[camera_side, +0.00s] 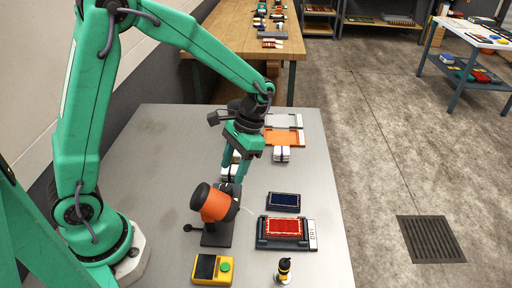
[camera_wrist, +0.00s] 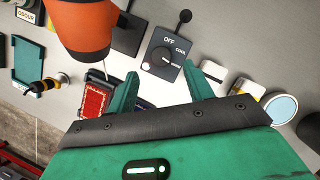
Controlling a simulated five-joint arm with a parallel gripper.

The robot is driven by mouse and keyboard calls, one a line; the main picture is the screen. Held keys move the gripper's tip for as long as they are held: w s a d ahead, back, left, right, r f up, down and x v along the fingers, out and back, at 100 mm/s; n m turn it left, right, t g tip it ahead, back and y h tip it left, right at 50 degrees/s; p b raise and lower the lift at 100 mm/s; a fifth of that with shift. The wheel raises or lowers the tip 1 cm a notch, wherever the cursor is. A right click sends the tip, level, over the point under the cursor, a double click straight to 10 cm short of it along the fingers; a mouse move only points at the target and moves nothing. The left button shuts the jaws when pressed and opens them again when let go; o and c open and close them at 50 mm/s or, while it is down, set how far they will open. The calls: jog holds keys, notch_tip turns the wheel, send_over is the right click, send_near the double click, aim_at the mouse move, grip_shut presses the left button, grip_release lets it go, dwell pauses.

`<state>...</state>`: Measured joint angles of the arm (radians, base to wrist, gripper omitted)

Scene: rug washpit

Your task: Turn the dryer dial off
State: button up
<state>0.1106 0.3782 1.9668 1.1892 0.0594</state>
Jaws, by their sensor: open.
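The dryer dial (camera_wrist: 160,58) is a dark round knob on a black box in the wrist view. OFF is printed above it and COOL to its upper right. White marks lie on its right side, too small to tell which is the pointer. My gripper (camera_wrist: 161,77) is open, its two green fingertips apart on either side below the dial, with nothing between them. In the side view my gripper (camera_side: 234,178) points down just behind the orange dryer (camera_side: 214,204), which hides much of that spot. The dryer also shows in the wrist view (camera_wrist: 82,25).
A red rug (camera_side: 283,227) lies on a dark tray marked DRY (camera_side: 309,236). A blue rug (camera_side: 284,200) lies behind it. The table's left is clear.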

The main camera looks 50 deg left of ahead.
aim_at(226, 187)
jog(key=shift+x, duration=2.85)
jog(key=c, duration=1)
